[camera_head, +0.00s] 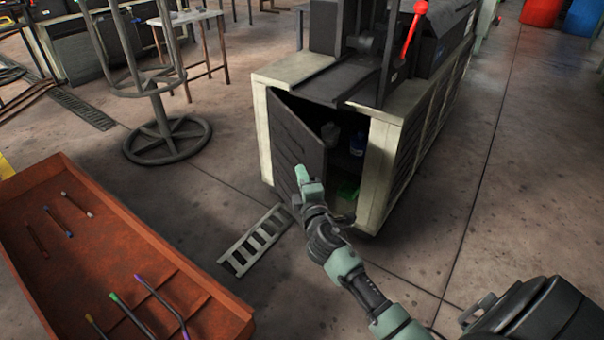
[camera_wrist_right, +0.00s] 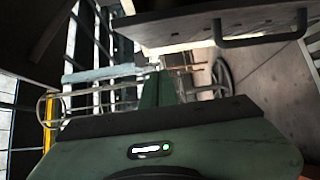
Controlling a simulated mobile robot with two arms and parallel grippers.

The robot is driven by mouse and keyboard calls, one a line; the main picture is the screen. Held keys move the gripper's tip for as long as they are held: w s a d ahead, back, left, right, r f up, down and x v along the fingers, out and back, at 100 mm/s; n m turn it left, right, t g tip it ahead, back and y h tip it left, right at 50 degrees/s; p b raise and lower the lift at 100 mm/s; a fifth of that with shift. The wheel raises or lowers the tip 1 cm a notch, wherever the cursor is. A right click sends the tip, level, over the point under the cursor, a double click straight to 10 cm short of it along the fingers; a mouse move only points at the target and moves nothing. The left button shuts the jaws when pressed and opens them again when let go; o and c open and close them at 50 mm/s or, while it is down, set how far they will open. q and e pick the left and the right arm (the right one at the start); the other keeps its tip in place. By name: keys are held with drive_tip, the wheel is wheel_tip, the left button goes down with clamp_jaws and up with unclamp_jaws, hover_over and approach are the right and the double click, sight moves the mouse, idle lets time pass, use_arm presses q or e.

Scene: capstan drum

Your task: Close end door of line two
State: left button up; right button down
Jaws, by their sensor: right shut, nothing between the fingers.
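The end door (camera_head: 298,137) is a dark panel on the end of the pale, dark-sided machine cabinet (camera_head: 378,175). It stands partly open, swung outward, its far side meeting the cabinet's left corner. My right gripper (camera_head: 303,175) is shut and empty, in front of the door's lower part near its free edge. I cannot tell whether it touches the door. In the right wrist view the shut green fingers (camera_wrist_right: 157,89) point away below a dark panel with a bar handle (camera_wrist_right: 265,40), apparently the door. My left gripper is not in view.
A rust-red tray (camera_head: 190,283) with several rods stands at left. A slotted metal piece (camera_head: 254,240) lies on the floor. A round-based stand (camera_head: 167,140) is behind.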

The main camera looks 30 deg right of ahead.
sight(308, 154)
drive_tip(key=w+d+b, duration=0.1)
drive_tip(key=w+d, duration=0.2)
drive_tip(key=w+d+b, duration=0.1)
drive_tip(key=w+d, duration=0.2)
drive_tip(key=shift+w+b, duration=0.3)
drive_tip(key=shift+w, duration=0.05)
drive_tip(key=shift+d, duration=0.15)
